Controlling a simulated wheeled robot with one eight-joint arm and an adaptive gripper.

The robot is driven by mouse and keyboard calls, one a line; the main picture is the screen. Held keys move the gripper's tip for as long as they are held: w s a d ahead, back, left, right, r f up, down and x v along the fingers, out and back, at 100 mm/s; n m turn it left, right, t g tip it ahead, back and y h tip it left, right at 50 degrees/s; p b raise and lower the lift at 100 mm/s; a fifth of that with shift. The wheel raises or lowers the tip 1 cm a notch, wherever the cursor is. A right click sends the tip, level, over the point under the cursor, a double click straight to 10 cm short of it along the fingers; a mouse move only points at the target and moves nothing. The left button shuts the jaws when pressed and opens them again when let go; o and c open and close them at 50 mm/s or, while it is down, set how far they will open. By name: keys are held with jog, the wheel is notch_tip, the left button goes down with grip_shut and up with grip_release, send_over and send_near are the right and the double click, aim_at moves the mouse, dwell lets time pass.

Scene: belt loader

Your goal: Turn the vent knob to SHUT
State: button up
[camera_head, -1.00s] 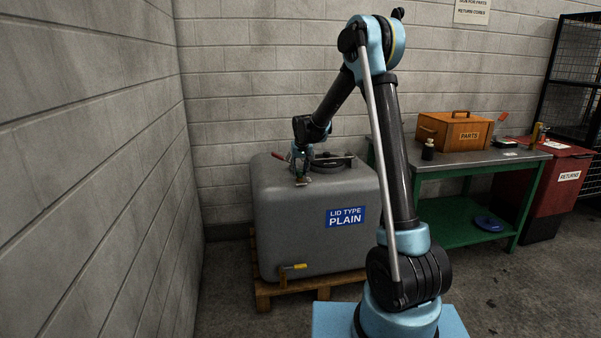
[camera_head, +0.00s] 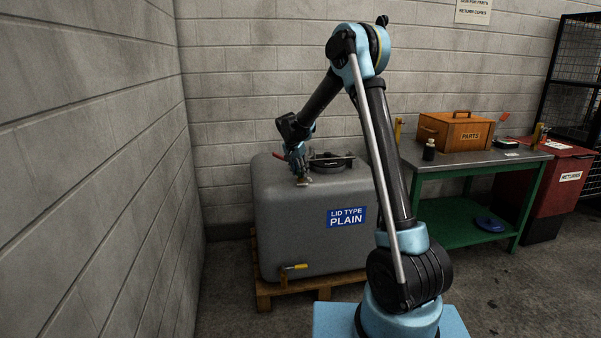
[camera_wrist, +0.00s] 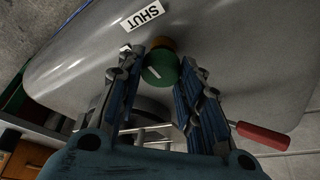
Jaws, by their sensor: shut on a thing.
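The vent knob (camera_wrist: 158,70) is a round green knob with a short white mark on its face, seated on a brass fitting (camera_wrist: 163,43) in the wrist view. A white SHUT label (camera_wrist: 143,15) is on the grey tank beyond it. My gripper (camera_wrist: 161,66) has one finger on each side of the knob and is shut on it. In the head view my gripper (camera_head: 299,172) is at the top left of the grey tank (camera_head: 290,236); the knob is too small there to make out its mark.
A dark round lid (camera_head: 330,161) with a bar lies beside the gripper on the tank top. A red handle (camera_wrist: 262,136) sticks out near the right finger. A block wall (camera_head: 90,170) stands left, and a green workbench (camera_head: 470,160) with a parts box (camera_head: 455,132) right.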

jog(key=shift+w, duration=0.1)
dwell(0.5)
jog(key=o, duration=1)
jog(key=shift+o, duration=0.2)
jog(key=v, duration=1.2)
jog(key=shift+a, duration=0.1)
